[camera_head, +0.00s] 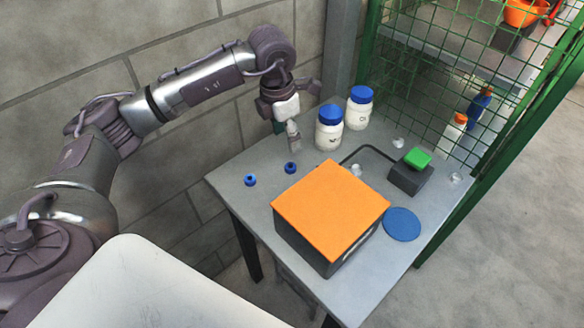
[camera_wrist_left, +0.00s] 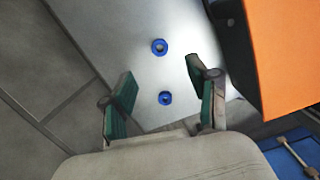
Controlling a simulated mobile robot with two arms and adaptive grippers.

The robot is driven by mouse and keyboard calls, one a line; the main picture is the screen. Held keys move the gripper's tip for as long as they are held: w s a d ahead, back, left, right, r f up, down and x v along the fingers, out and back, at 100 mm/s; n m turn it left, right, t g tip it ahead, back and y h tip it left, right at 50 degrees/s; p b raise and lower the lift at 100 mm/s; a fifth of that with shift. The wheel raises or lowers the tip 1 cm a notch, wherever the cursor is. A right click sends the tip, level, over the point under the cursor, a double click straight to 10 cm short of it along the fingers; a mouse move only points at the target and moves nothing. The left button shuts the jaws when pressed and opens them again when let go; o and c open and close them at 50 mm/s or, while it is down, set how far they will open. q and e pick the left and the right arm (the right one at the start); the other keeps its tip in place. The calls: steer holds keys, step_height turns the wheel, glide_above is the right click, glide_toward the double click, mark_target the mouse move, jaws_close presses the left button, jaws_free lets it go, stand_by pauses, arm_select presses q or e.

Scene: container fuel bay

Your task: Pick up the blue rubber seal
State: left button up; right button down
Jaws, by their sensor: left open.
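Two small blue rings with dark centres lie on the grey table, a left one (camera_head: 250,180) and a right one (camera_head: 291,168). I cannot tell which is the seal meant. The left wrist view shows two blue rings, a farther one (camera_wrist_left: 159,47) and a nearer one (camera_wrist_left: 165,98). My left gripper (camera_head: 285,132) points down above the back left of the table, open and empty. In the left wrist view, its spread fingers (camera_wrist_left: 160,85) frame the nearer ring, with no visible contact. My right gripper is out of view.
A dark box with an orange top (camera_head: 330,210) stands right of the rings. Two white bottles with blue caps (camera_head: 329,134) (camera_head: 358,112) stand near my left gripper. A blue disc (camera_head: 402,224) and a green-topped block (camera_head: 410,176) lie farther right. Green mesh borders the table's right.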

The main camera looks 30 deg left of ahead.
mark_target(290, 166)
arm_select(q)
steer(key=f, duration=0.7)
steer(key=w+f, duration=0.1)
steer(key=f, duration=0.2)
steer(key=shift+d+f+p, duration=0.2)
steer(key=shift+f+p, duration=0.1)
steer(key=shift+p, duration=0.05)
steer(key=c, duration=0.9)
